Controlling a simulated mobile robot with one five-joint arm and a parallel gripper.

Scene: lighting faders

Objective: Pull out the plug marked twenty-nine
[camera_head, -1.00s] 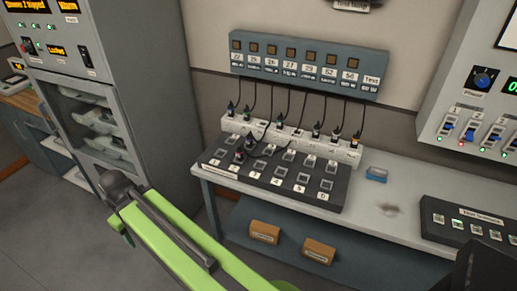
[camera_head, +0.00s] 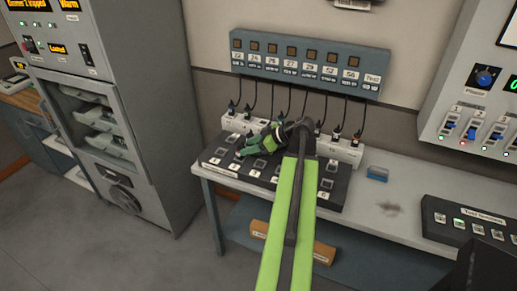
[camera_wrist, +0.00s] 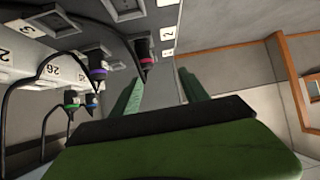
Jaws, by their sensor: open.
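My gripper (camera_head: 246,152) is open over the left part of the black socket board (camera_head: 225,171) on the bench. In the wrist view my gripper's two green fingers (camera_wrist: 160,92) point at a dark plug with a red ring (camera_wrist: 147,66), which stands in the board just beyond and between them, not gripped. A purple-ringed plug (camera_wrist: 97,68) stands to its left with a black cord. Green-ringed (camera_wrist: 71,101) and blue-ringed (camera_wrist: 91,101) plugs show further left. The label 29 (camera_head: 307,68) is on the blue wall panel; I cannot tell which plug its cord reaches, as my arm hides part.
A white socket strip (camera_head: 350,151) with several corded plugs runs behind the board. A grey cabinet (camera_head: 140,100) stands left. A wooden box (camera_head: 330,254) is on the lower shelf.

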